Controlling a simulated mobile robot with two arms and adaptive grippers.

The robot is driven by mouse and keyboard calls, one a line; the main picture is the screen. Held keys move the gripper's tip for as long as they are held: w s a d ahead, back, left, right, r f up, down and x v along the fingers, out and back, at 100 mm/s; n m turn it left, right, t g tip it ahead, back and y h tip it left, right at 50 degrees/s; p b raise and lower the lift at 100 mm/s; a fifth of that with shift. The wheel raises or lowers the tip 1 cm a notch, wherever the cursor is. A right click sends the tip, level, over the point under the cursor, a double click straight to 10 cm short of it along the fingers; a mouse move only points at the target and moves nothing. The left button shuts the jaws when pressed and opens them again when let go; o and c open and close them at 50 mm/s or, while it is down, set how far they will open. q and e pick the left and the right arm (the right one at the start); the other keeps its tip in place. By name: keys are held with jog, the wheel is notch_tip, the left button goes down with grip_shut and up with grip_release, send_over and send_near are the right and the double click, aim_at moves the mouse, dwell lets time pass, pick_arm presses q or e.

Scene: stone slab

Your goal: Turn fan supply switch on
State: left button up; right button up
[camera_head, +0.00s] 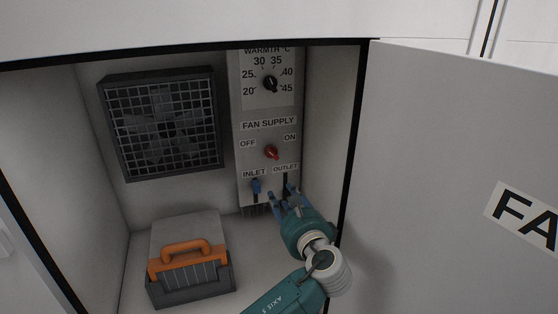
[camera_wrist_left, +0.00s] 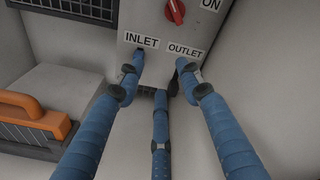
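The fan supply switch (camera_head: 271,152) is a red knob on the grey control panel (camera_head: 243,108), between the OFF and ON labels. Which way it points is too small to tell. It also shows at the top of the left wrist view (camera_wrist_left: 175,12), partly cut off. My left gripper (camera_head: 275,190) has blue fingers spread apart and empty, just below the knob, over the INLET and OUTLET area. In the left wrist view its fingertips (camera_wrist_left: 160,65) lie near those labels, below the knob; contact with the panel cannot be told. My right gripper is not in view.
A black warmth dial (camera_head: 270,84) sits above the switch. A caged fan (camera_head: 165,125) is on the back wall at left. A grey box with an orange handle (camera_head: 185,252) stands on the cabinet floor. The open door (camera_head: 440,170) bounds the right side.

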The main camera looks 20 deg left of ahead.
pick_arm(q)
jog(key=t+y, duration=0.1)
send_near(274, 158)
jog(key=v, duration=0.2)
jog(key=shift+m, duration=0.4)
jog(key=p+x, duration=0.3)
jog(key=x, duration=0.6)
jog(key=shift+s+r, duration=0.1)
jog(key=shift+r, duration=0.05)
jog(key=shift+w+a, duration=0.45)
jog(key=shift+w, duration=0.15)
jog(key=shift+c, duration=0.5)
grip_shut()
